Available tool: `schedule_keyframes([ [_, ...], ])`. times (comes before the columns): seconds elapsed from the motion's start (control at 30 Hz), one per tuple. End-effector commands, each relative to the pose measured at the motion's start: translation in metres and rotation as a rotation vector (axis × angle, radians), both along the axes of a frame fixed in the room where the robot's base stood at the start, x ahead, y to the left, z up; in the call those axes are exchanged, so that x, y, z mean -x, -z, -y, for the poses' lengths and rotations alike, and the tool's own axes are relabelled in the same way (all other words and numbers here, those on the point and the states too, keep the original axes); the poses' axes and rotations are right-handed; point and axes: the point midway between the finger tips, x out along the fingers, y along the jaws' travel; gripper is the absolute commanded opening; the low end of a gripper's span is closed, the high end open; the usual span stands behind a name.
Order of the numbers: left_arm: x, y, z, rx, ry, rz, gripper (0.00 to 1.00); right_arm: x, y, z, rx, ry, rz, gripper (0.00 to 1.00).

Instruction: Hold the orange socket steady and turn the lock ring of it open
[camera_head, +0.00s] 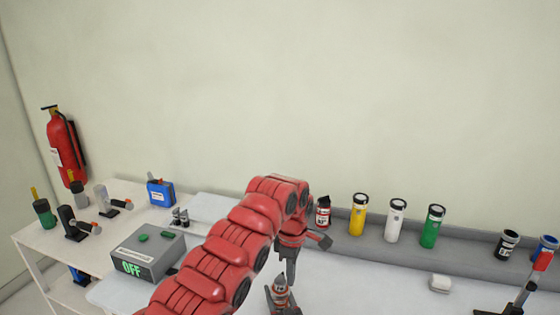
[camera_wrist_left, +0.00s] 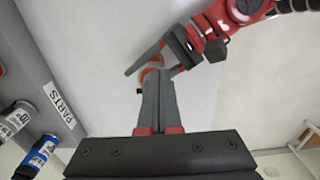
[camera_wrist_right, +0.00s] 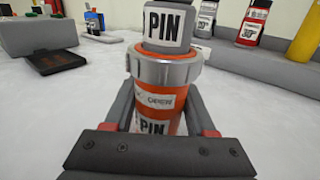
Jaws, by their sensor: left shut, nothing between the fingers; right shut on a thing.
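The orange socket (camera_wrist_right: 160,105) stands upright between the fingers of my right gripper (camera_wrist_right: 163,122), which is shut on its body. A silver lock ring (camera_wrist_right: 165,72) sits around its upper part. A grey plug labelled PIN (camera_wrist_right: 178,28) rises out of the ring. An OPEN mark shows on the orange band below the ring. In the head view the socket (camera_head: 281,284) is small and partly hidden. My left gripper (camera_head: 290,264) points down over it, shut and empty. In the left wrist view its fingertips (camera_wrist_left: 153,85) are close to the socket; I cannot tell whether they touch.
A grey box reading OFF (camera_head: 133,267) stands left on the table. Several cylinders, including a yellow one (camera_head: 358,214) and a green one (camera_head: 432,227), line the grey rack behind. My left arm crosses the middle.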

Motion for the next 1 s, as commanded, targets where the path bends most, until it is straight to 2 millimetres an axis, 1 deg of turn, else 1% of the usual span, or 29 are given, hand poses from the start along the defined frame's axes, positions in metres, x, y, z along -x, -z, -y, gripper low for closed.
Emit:
schedule_keyframes([
  [0.27, 0.001, -0.002, 0.001, 0.000, 0.002, -0.001, 0.00, 0.000, 0.000, -0.001, 0.000, -0.002, 0.000, 0.00],
  [0.43, 0.003, -0.012, 0.004, 0.003, 0.002, 0.001, 0.00, 0.000, 0.000, -0.001, 0.000, -0.002, 0.000, 0.00],
  [0.57, 0.003, -0.009, 0.003, 0.002, 0.002, -0.002, 0.00, 0.000, 0.000, -0.001, 0.000, -0.002, 0.000, 0.00],
  [0.77, 0.004, 0.008, 0.002, -0.001, 0.002, -0.006, 0.00, 0.000, 0.000, -0.001, 0.000, -0.002, 0.000, 0.00],
  [1.0, 0.003, 0.039, 0.003, 0.001, 0.001, -0.003, 0.00, 0.000, 0.000, -0.001, 0.000, -0.002, 0.000, 0.00],
])
